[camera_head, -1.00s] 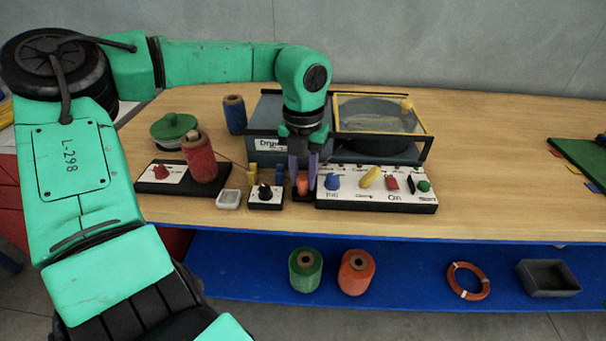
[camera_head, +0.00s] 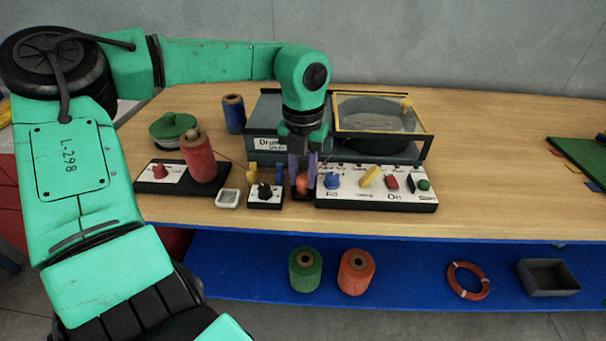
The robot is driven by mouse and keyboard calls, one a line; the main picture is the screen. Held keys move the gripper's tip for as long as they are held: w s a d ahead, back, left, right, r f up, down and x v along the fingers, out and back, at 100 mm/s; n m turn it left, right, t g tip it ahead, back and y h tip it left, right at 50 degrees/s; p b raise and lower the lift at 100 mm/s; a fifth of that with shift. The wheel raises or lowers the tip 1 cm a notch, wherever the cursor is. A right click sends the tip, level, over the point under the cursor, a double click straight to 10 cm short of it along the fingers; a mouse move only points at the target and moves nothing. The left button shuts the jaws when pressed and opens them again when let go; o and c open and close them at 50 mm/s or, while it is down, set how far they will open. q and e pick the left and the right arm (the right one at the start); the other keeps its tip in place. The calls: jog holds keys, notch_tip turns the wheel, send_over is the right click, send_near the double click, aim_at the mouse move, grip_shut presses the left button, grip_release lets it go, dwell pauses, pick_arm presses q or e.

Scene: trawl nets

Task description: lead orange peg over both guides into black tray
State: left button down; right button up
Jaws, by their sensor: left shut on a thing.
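My left gripper (camera_head: 302,178) points down at the front of the machine, its two purple fingers shut on the orange peg (camera_head: 302,184). The peg shows as a small orange piece between the fingertips. It is low, at or just over the small black tray (camera_head: 300,196); I cannot tell whether it touches the tray floor. The yellow guide (camera_head: 252,172) and the blue guide (camera_head: 278,172) stand just left of the gripper. A thin thread runs from the red spool (camera_head: 198,156) toward the yellow guide. My right gripper is not in view.
A white control panel (camera_head: 350,194) with coloured knobs sits close right of the gripper. A black knob box (camera_head: 265,196) and a small white dish (camera_head: 228,198) lie to the left. The drum machine (camera_head: 268,140) stands behind. The table's right middle is clear.

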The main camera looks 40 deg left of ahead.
pick_arm(q)
jog(key=shift+f, duration=0.15)
jog(key=c, duration=0.5)
grip_release()
jog(key=shift+c, duration=0.2)
jog(key=shift+s+a, duration=0.15)
jog(key=shift+a, duration=0.05)
jog(key=shift+d, duration=0.15)
jog(key=shift+r, duration=0.45)
notch_tip(320, 180, up, 14)
jog(key=shift+f+p, duration=0.15)
jog(key=shift+p, duration=0.25)
jog(key=shift+a, duration=0.2)
